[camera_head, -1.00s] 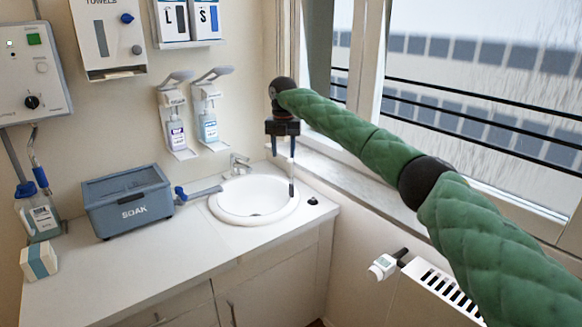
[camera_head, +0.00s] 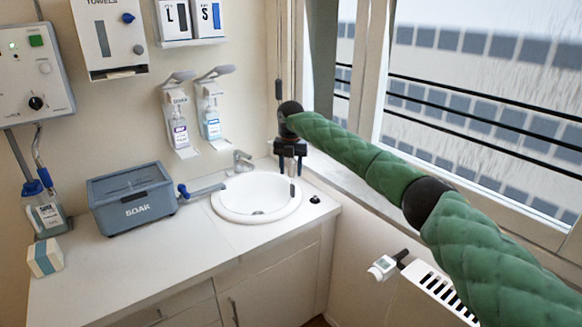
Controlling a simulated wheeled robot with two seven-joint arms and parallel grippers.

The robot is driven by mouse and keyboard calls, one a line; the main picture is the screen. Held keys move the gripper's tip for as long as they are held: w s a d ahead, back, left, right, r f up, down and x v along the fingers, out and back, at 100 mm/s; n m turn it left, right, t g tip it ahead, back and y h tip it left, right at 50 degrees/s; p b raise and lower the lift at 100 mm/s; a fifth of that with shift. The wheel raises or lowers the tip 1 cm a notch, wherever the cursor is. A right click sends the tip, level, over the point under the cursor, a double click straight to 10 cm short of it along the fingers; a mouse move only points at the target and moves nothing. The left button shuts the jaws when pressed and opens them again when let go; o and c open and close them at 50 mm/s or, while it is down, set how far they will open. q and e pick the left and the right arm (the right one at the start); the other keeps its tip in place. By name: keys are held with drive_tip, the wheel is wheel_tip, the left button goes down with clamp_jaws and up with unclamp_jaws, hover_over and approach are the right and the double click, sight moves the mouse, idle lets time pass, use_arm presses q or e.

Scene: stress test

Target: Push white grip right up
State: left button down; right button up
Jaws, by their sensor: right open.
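My right gripper (camera_head: 290,165) is open and points down over the back right rim of the sink, near the window corner. A thin pale rod or cord with a greyish lower end (camera_head: 292,188) hangs below and between its fingers. I cannot tell whether this is the white grip, or whether the fingers touch it. The gripper hides its upper part. Thin dark cords (camera_head: 278,55) run down beside the window frame above the gripper. My left gripper is not in view.
The white sink (camera_head: 225,205) with its tap (camera_head: 241,160) lies under the gripper. A blue SOAK box (camera_head: 132,198) stands left on the counter. Two dispensers (camera_head: 212,120) hang on the wall. A radiator (camera_head: 440,288) with a white valve (camera_head: 383,267) is below the window sill.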

drive_tip(key=shift+f, duration=0.2)
drive_tip(key=shift+d+f, duration=0.15)
drive_tip(key=shift+f, duration=0.05)
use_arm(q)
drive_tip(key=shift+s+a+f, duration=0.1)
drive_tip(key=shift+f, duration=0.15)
use_arm(e)
drive_tip(key=shift+r, duration=0.1)
clamp_jaws()
drive_tip(key=shift+r, duration=0.1)
